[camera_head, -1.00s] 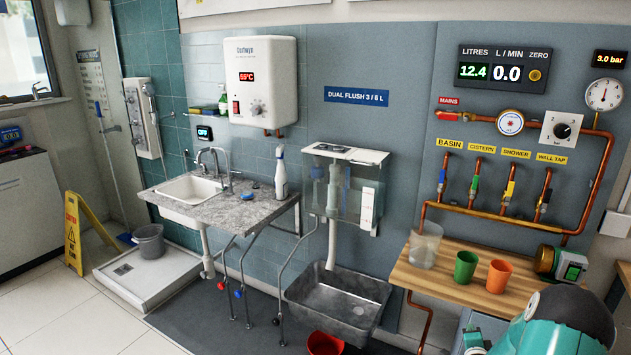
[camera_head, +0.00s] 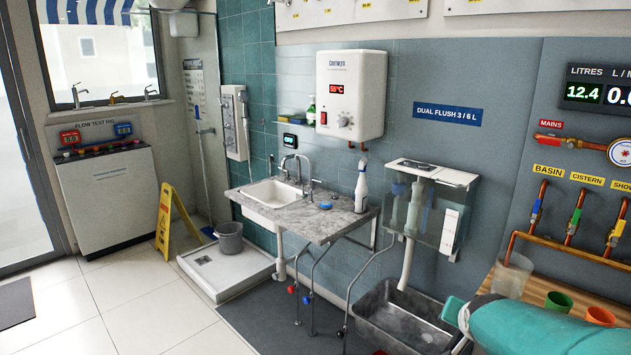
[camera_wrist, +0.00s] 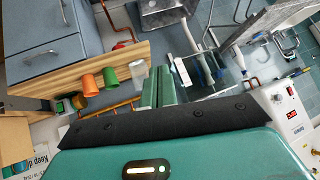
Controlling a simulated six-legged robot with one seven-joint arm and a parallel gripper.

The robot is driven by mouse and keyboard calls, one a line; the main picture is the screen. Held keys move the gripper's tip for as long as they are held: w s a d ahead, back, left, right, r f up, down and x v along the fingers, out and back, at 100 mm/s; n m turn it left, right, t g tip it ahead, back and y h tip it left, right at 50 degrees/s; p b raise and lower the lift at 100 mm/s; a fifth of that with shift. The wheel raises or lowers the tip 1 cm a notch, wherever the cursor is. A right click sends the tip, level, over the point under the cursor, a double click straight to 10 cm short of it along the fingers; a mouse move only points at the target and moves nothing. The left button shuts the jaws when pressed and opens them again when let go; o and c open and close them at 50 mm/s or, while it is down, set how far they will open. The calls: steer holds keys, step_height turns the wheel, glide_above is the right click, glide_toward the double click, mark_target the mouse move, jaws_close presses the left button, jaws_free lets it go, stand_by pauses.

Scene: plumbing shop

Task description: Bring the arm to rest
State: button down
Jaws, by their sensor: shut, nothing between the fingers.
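My gripper (camera_wrist: 157,74) shows in the wrist view as two green fingers side by side, shut and empty. It points out over the room, near the wooden shelf with the cups, and touches nothing that I can see. In the head view, my teal arm (camera_head: 545,318) crosses the lower right corner in front of the wooden shelf.
A wooden shelf (camera_head: 540,291) with a clear beaker (camera_head: 513,275), a green cup (camera_head: 558,302) and an orange cup (camera_head: 600,316) is beside my arm. A cistern (camera_head: 428,210) hangs above a metal basin (camera_head: 400,318). White floor (camera_head: 110,310) is clear at left.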

steer(key=s+a+r+n+g+y, duration=0.1)
steer(key=s+a+r+n, duration=0.1)
steer(key=s+a, duration=0.5)
steer(key=s+a+r+n+g+y, duration=0.2)
steer(key=s+a+n, duration=0.3)
steer(key=s, duration=0.8)
steer(key=a, duration=0.3)
steer(key=shift+r, duration=0.15)
